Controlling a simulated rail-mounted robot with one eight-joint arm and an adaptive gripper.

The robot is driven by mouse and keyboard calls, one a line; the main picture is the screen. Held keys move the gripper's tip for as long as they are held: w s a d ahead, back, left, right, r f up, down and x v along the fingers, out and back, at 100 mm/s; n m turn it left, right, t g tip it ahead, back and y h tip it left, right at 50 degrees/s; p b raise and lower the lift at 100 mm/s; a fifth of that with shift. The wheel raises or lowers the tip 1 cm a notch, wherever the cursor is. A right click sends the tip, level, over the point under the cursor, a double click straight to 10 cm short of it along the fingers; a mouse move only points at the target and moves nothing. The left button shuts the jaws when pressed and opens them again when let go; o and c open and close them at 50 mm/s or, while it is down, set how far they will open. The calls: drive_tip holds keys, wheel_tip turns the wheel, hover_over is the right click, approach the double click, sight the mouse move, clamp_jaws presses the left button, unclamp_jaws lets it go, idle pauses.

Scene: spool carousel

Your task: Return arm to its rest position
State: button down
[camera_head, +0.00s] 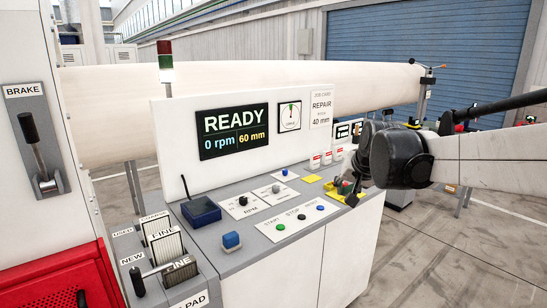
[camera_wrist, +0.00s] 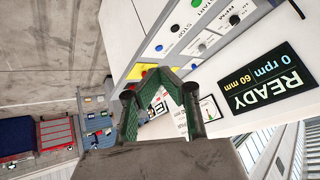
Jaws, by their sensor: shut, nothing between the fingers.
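My gripper (camera_wrist: 164,73) is shut and empty in the wrist view, with its two green-padded fingers meeting at the tips. In the head view my gripper (camera_head: 344,188) is low over the right end of the grey control console (camera_head: 262,238), beside a yellow patch. My own dark wrist and white arm reach in from the right and hide part of it. I cannot tell whether the fingertips touch the console top. The console screen (camera_head: 233,131) reads READY, 0 rpm, 60 mm, and it also shows in the wrist view (camera_wrist: 264,80).
A large pale roll (camera_head: 250,86) lies behind the console panel. A job card (camera_head: 321,110) reads REPAIR 40 mm. Buttons, knobs and a blue block (camera_head: 231,240) stand on the console. A brake lever (camera_head: 36,145) is at left. Open floor (camera_head: 450,255) lies at right.

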drive_tip(key=s+f+n, duration=0.1)
drive_tip(key=s+f, duration=0.2)
drive_tip(key=s, duration=0.7)
drive_tip(key=s+f+n+b, duration=0.1)
drive_tip(key=s+f, duration=0.3)
drive_tip(key=s, duration=0.7)
drive_tip(key=s+f+g+h+b, duration=0.1)
drive_tip(key=s+f, duration=0.3)
drive_tip(key=s, duration=0.7)
drive_tip(key=shift+s+d+f+n, duration=0.15)
drive_tip(key=shift+d+f+n, duration=0.05)
drive_tip(key=shift+d+n, duration=0.25)
